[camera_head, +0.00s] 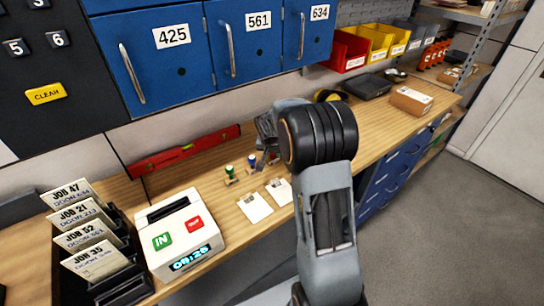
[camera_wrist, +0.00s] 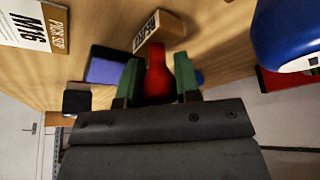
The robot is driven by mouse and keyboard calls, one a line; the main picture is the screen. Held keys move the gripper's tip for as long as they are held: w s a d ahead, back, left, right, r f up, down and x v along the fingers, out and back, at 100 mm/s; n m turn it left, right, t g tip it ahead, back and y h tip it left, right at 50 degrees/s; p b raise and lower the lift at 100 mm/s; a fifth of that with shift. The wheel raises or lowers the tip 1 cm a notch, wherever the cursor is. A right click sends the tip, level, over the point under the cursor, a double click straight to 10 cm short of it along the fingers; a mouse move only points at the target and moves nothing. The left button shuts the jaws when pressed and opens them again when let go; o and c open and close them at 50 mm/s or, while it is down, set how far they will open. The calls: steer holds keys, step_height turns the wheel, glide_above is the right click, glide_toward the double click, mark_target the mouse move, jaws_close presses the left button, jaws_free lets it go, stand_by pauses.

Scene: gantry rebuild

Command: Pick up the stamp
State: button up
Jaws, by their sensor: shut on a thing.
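The stamp with the red handle (camera_wrist: 156,74) is between the two green-padded fingers of my gripper (camera_wrist: 159,80) in the wrist view. The fingers are shut on its handle. The stamp's lower end is hard to make out, and I cannot tell whether it touches the bench.
White slips (camera_head: 255,207) lie on the wooden bench near its front edge. A time clock (camera_head: 186,236) and a job card rack (camera_head: 121,284) stand at left. A red level (camera_head: 184,152) lies at the back. In the wrist view a purple pad (camera_wrist: 105,71) and a labelled block (camera_wrist: 153,31) are close.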

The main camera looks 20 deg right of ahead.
steer(key=shift+r, duration=0.1)
steer(key=shift+r, duration=0.55)
steer(key=s+d+r+b, duration=0.3)
steer(key=s+d+r, duration=0.1)
steer(key=s+r, duration=0.7)
steer(key=shift+s+d+r, duration=0.2)
steer(key=shift+s+r, duration=0.15)
steer(key=shift+s, duration=0.8)
